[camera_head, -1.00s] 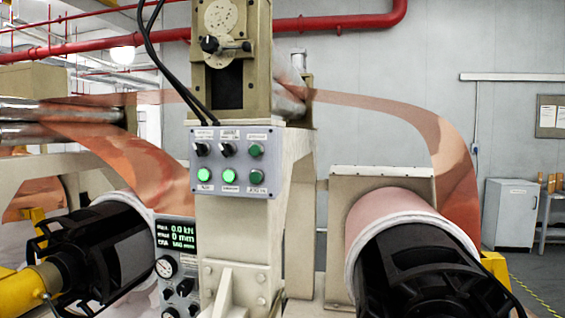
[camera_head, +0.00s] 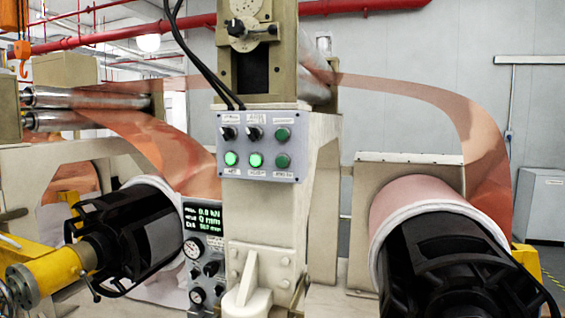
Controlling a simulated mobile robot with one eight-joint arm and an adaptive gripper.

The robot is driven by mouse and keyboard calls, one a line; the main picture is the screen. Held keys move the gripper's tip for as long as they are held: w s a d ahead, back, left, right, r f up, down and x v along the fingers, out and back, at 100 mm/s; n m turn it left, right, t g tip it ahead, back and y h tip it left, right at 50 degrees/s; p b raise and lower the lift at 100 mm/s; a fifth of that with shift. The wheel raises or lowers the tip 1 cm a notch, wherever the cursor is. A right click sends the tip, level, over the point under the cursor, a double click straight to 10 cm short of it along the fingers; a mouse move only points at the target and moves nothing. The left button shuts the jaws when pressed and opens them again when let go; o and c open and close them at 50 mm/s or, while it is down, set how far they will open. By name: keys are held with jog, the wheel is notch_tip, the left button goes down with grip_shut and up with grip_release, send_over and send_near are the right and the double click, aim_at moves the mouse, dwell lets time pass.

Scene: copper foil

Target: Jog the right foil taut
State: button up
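The right foil (camera_head: 480,128) is a copper band that runs from the rollers behind the central column, arches up to the right and drops in a slack curve behind the right roll (camera_head: 415,200). The right roll sits on a black chuck (camera_head: 455,265). The left foil (camera_head: 150,150) sags from the left rollers toward the column. The button panel (camera_head: 259,146) on the column has two lit green buttons, at lower left (camera_head: 231,158) and lower middle (camera_head: 256,159), dark green buttons at right, and black knobs above. My gripper is not in view.
A display and gauge panel (camera_head: 204,250) with green digits and dark knobs sits low beside the column. Black cables hang in front of the column. A yellow shaft (camera_head: 45,275) and black chuck (camera_head: 125,235) stand at left. A grey cabinet (camera_head: 542,205) stands far right.

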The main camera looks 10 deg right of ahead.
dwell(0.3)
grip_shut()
